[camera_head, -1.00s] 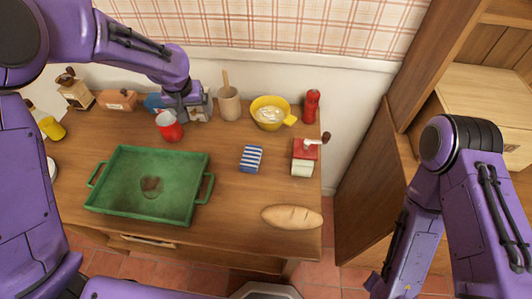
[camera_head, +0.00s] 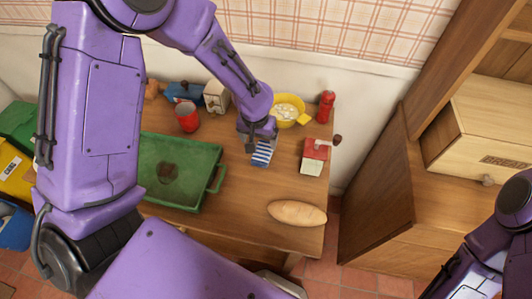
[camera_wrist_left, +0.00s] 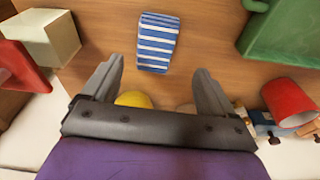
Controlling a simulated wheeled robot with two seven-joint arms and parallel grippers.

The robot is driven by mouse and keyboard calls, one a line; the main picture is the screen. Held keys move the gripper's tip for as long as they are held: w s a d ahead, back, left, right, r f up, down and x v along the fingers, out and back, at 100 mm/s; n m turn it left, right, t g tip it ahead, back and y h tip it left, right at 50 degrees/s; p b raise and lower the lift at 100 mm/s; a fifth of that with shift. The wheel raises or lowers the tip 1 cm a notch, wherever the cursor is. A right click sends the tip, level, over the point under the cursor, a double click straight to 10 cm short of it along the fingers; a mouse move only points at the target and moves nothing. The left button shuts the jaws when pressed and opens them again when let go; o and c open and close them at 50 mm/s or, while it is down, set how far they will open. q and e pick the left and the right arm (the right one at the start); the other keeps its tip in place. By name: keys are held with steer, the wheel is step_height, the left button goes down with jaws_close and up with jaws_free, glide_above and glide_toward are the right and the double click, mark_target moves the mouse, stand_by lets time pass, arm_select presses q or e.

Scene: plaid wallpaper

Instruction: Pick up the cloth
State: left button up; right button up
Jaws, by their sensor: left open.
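The green tray (camera_head: 207,198) stands to the left. Behind are a yellow bowl (camera_head: 300,118), a red bottle (camera_head: 326,106) and a red can (camera_head: 187,117). Table in front of the cloth is bare.

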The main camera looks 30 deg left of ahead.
mark_target(262, 151)
arm_select(q)
steer(key=f, duration=0.3)
steer(key=w+f+p, duration=0.1)
steer(key=f, duration=0.3)
steer(key=shift+w+d+f, duration=0.15)
steer(key=shift+w+f, duration=0.15)
steer(key=shift+f, duration=0.1)
steer(key=c, duration=1.1)
steer(key=shift+c, duration=0.2)
steer(key=shift+r, duration=0.15)
